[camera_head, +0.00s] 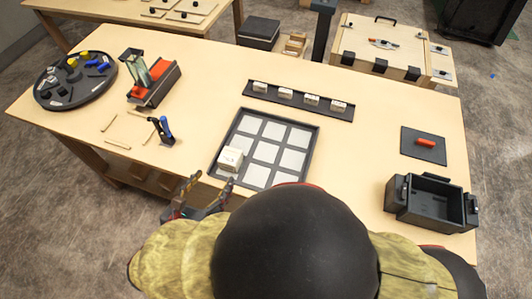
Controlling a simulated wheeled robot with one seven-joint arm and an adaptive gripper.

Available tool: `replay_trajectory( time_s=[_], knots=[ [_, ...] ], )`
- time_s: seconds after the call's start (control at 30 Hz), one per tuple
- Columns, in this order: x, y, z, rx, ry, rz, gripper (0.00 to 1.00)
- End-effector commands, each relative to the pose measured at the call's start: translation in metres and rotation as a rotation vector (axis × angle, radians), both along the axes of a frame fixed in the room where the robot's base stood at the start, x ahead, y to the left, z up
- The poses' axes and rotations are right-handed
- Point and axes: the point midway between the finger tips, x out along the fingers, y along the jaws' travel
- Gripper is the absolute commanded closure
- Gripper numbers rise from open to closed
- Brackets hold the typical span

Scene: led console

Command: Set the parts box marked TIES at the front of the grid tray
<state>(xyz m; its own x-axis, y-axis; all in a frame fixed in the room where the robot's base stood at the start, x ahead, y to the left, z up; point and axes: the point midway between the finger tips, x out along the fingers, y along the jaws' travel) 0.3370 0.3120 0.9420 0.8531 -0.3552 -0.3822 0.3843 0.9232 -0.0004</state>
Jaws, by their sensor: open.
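The grid tray (266,152) is a dark-rimmed square with pale cells, near the middle of the table's front edge. One white parts box (231,158) sits at its front left; the mark on it is too small to read. Several similar small white boxes stand in a row on a dark strip (319,110) behind the tray; their marks are also unreadable. My gripper (209,188) is open, with nothing seen between its fingers. It is at the table's front edge, just in front of the white box. My arm hides the tray's front right edge.
A dark round tray (52,97) of small parts and a red device (157,85) stand at left, with a blue-handled tool (164,130) nearer. A black open bin (431,207) and a dark plate with a red handle (424,142) lie at right. The table between is clear.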

Motion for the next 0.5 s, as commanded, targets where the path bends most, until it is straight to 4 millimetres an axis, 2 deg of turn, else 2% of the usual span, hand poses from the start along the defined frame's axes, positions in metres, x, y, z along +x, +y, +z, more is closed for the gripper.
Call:
replay_trajectory(
  time_s=[0.17, 0.27, 0.37, 0.5],
  knots=[
    [0.003, -0.005, 0.002, 0.016, 0.004, -0.022, 0.37],
    [0.012, -0.026, 0.009, 0.075, 0.021, -0.109, 0.37],
    [0.024, -0.064, 0.022, 0.191, 0.046, -0.270, 0.37],
    [0.031, -0.127, 0.039, 0.406, 0.071, -0.551, 0.37]
  ],
)
